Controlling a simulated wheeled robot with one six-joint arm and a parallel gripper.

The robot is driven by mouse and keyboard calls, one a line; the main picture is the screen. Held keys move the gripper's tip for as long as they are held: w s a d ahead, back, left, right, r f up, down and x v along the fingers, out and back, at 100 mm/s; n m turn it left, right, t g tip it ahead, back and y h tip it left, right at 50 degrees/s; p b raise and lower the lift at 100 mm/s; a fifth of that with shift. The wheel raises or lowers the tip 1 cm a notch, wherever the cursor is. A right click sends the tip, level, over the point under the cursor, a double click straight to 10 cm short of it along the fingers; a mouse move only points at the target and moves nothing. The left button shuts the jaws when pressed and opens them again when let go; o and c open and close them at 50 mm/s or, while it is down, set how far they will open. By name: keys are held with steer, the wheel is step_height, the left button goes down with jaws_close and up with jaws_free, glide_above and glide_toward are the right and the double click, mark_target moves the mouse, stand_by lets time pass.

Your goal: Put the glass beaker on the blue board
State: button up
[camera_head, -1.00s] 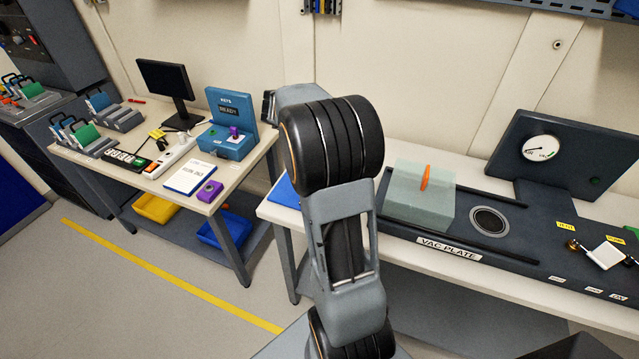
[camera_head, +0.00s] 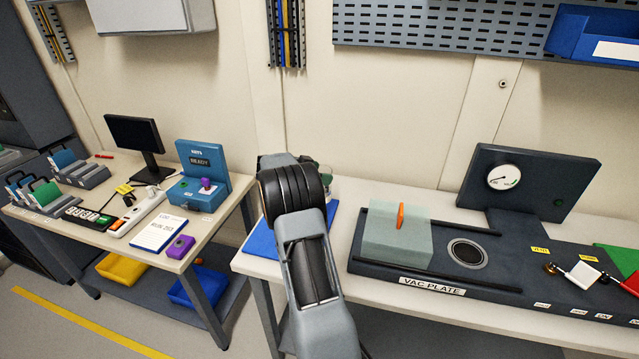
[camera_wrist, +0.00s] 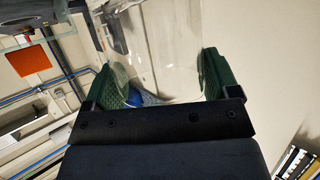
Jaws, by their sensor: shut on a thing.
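In the wrist view my gripper (camera_wrist: 158,88) has its two green-padded fingers on either side of the clear glass beaker (camera_wrist: 150,45) and is shut on it. In the head view my arm hides the gripper and most of the beaker; a small clear part of the beaker (camera_head: 326,171) shows just right of my arm. The blue board (camera_head: 262,240) lies flat on the left end of the right-hand bench, partly covered by my arm. Whether the beaker touches the board cannot be seen.
Right of the board stands a vac plate (camera_head: 432,284) with a translucent block (camera_head: 398,240) and an orange handle (camera_head: 400,216). A gauge panel (camera_head: 530,190) rises behind it. The left table (camera_head: 100,236) holds a monitor (camera_head: 135,135), a teal key box (camera_head: 200,190) and papers.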

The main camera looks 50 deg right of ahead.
steer(key=shift+w+d+f, duration=0.25)
steer(key=shift+d+f, duration=0.1)
steer(key=shift+f, duration=0.15)
steer(key=shift+w+d+f, duration=0.2)
steer(key=shift+d+f, duration=0.15)
steer(key=shift+f, duration=1.75)
steer(key=shift+f+p, duration=0.1)
steer(key=shift+p, duration=0.2)
steer(key=o, duration=1.2)
steer(key=shift+o, duration=0.2)
